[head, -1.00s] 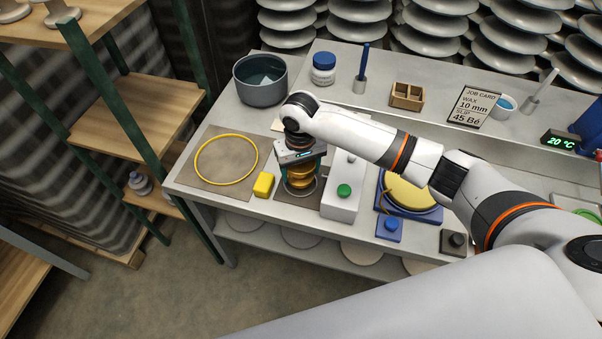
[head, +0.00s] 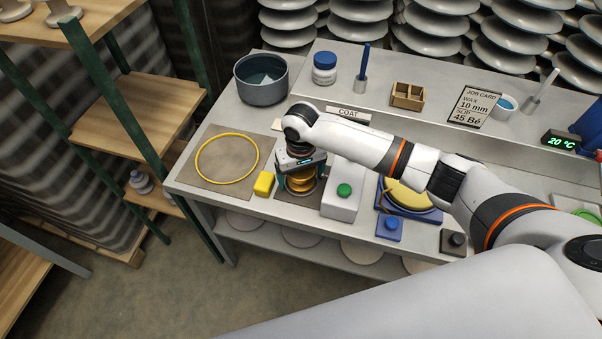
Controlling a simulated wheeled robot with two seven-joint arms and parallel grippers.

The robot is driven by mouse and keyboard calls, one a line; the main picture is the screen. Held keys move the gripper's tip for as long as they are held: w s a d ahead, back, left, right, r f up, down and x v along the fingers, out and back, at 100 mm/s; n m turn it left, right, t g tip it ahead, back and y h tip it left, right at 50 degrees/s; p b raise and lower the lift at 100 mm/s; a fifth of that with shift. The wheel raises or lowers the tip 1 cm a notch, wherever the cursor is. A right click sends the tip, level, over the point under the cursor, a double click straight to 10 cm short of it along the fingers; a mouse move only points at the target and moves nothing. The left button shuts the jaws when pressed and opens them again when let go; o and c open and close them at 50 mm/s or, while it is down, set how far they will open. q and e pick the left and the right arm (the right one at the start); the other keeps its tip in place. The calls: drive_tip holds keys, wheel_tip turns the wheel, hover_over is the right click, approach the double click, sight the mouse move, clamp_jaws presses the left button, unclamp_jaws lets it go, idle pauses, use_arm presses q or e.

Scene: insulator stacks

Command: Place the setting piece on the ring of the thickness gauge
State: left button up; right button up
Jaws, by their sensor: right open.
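My right gripper (head: 299,182) points down over a golden-yellow stacked piece (head: 302,183) on a dark mat, left of a white box with a green button (head: 343,189). Its jaws are open around or just above the piece; the wrist hides most of it, and contact cannot be told. A grey round rim shows below the piece. I cannot tell for sure which parts are the setting piece and the gauge's ring. A blue block with a knob (head: 389,228) and a dark grey block with a knob (head: 453,241) stand to the right. My left gripper is not in view.
A yellow block (head: 264,184) sits close left of the gripper. A yellow hoop (head: 256,160) lies on a brown mat. A grey pot (head: 261,88) stands behind. A blue tray with a yellow disc (head: 408,194) is right of the white box. My right arm spans the bench.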

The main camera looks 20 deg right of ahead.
wheel_tip(320, 180, up, 12)
drive_tip(key=shift+r, duration=0.2)
idle(0.7)
